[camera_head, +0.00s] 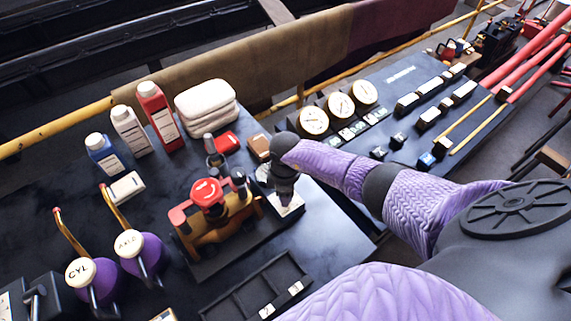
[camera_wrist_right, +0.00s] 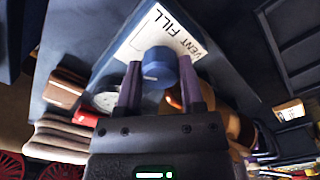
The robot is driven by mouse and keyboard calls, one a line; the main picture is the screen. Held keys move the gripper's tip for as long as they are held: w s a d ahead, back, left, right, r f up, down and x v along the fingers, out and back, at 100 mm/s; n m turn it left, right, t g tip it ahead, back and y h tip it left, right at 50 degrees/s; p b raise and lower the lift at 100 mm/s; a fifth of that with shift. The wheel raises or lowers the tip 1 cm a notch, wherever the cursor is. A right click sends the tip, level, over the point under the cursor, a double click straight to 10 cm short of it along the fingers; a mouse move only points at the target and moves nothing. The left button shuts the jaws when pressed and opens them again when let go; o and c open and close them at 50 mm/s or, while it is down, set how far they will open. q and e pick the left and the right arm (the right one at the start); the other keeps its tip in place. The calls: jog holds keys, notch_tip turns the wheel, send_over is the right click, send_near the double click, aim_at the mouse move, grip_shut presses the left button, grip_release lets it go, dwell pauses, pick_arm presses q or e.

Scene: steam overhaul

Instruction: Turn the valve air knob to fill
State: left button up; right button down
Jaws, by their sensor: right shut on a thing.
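The valve air knob (camera_wrist_right: 157,66) is a round blue knob in the right wrist view. It sits in front of a white label plate (camera_wrist_right: 138,40) printed with "FILL" and "VENT". A small pale mark shows on the knob's face; I cannot tell which word it points to. My right gripper (camera_wrist_right: 159,80) has a dark finger on each side of the knob and is shut on it. In the head view my right gripper (camera_head: 286,195) reaches down over the white plate (camera_head: 291,207) and hides the knob. My left gripper is not in view.
A red and brass valve assembly (camera_head: 209,196) stands close left of my right gripper. An empty dark tray (camera_head: 255,291) lies nearer. Bottles (camera_head: 157,112), folded cloths (camera_head: 206,103) and purple oil cans (camera_head: 141,254) stand left. Round gauges (camera_head: 314,121) are behind my right arm.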

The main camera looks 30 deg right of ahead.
jog(key=shift+c, duration=1)
grip_release()
jog(key=shift+r, duration=0.1)
notch_tip(320, 180, up, 10)
jog(key=p, duration=0.3)
jog(key=shift+p, duration=0.3)
